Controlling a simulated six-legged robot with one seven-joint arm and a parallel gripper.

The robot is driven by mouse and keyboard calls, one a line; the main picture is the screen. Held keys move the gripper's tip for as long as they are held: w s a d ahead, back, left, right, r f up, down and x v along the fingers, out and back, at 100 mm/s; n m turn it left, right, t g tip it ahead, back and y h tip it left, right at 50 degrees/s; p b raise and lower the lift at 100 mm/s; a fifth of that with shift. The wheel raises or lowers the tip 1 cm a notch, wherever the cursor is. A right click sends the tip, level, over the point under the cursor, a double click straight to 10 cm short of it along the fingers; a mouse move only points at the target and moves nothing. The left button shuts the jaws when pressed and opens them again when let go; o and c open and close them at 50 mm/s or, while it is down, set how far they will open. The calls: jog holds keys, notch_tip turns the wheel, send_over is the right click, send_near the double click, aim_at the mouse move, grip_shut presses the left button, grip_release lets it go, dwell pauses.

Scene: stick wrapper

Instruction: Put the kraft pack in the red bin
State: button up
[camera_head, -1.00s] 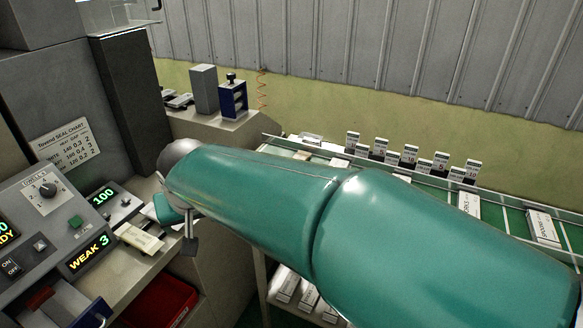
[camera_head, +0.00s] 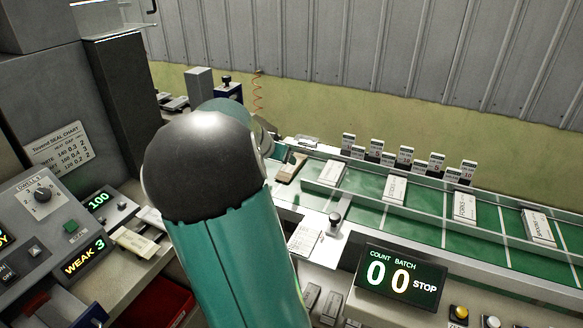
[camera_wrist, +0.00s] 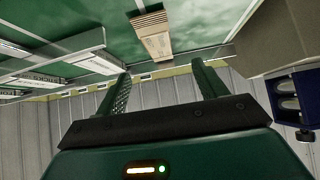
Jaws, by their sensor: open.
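The kraft pack (camera_head: 290,168) is a brown slim pack lying at the left end of the green conveyor. It also shows in the wrist view (camera_wrist: 153,36), ahead of and between my two fingers. My gripper (camera_wrist: 161,76) is open and empty, with a gap between it and the pack. In the head view my gripper is mostly hidden behind my arm, just left of the pack. The red bin (camera_head: 162,303) is low at the bottom left, below the control bench, and partly hidden by my arm.
White packs, such as one (camera_head: 396,188), lie along the conveyor (camera_head: 425,205) to the right. Small number cards (camera_head: 405,157) stand behind it. A counter display (camera_head: 402,278) stands in front. The sealing machine's panel (camera_head: 50,215) is at the left.

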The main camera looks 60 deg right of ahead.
aim_at(289, 168)
jog(key=x, duration=1)
jog(key=shift+s+d+f, duration=0.1)
jog(key=shift+s, duration=0.1)
jog(key=c, duration=1.1)
